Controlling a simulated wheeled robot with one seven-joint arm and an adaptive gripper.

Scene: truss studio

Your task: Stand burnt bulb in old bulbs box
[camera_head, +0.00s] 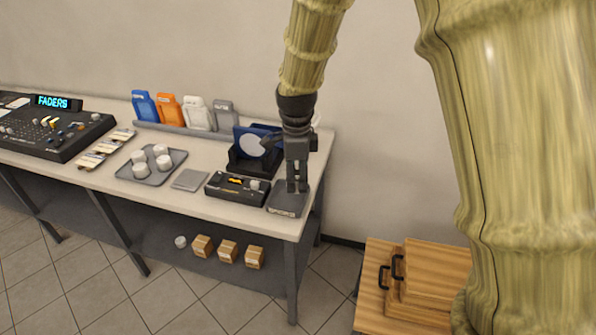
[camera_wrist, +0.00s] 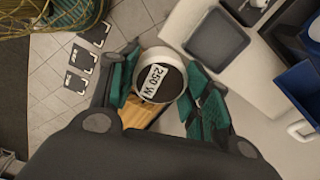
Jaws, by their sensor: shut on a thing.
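In the wrist view, my gripper (camera_wrist: 158,90) is shut on the burnt bulb (camera_wrist: 172,52), a round white-rimmed piece with a dark face and a "250 W" label. The bulb sits between the two teal finger pads. In the head view, my gripper (camera_head: 297,188) points down at the right end of the table, over or beside a small grey open box (camera_head: 287,209). The bulb cannot be made out there. A grey square box (camera_wrist: 218,40) shows beside the bulb in the wrist view. I cannot read any box label as old bulbs.
A black control unit (camera_head: 236,189) and a black-and-blue holder (camera_head: 250,162) stand left of my gripper. A grey tray (camera_head: 126,172) holds several white cylinders. Wooden cases (camera_head: 436,262) stand to the right, below table height. The table's right edge is close.

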